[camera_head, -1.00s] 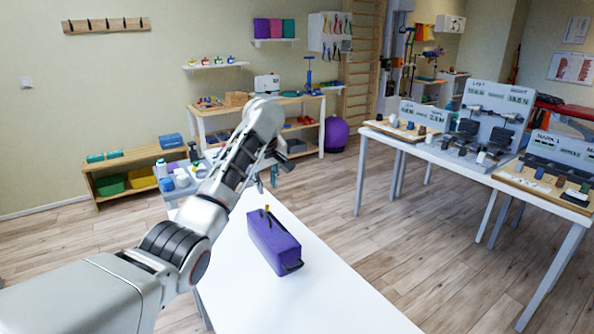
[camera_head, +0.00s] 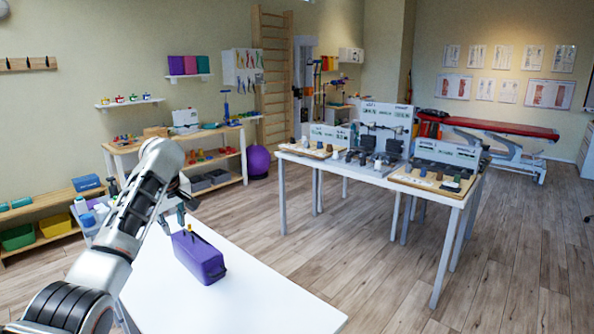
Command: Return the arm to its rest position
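My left arm comes in from the lower left, raised and bent. Its gripper (camera_head: 183,212) points down at the far side of the white table (camera_head: 262,300), close to the purple bag (camera_head: 200,258). The gripper is small and partly hidden behind my arm, so its finger opening is unclear. The bag stands on the table with a small yellow piece on its top. I cannot tell whether the gripper touches the bag. My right gripper is not in view.
A grey-white table (camera_head: 290,155) with display boards and small devices stands centre right. A red-topped treatment bench (camera_head: 500,127) is behind it. Shelves (camera_head: 168,147) and a purple ball (camera_head: 258,161) line the left wall. The wooden floor (camera_head: 395,285) at the right is clear.

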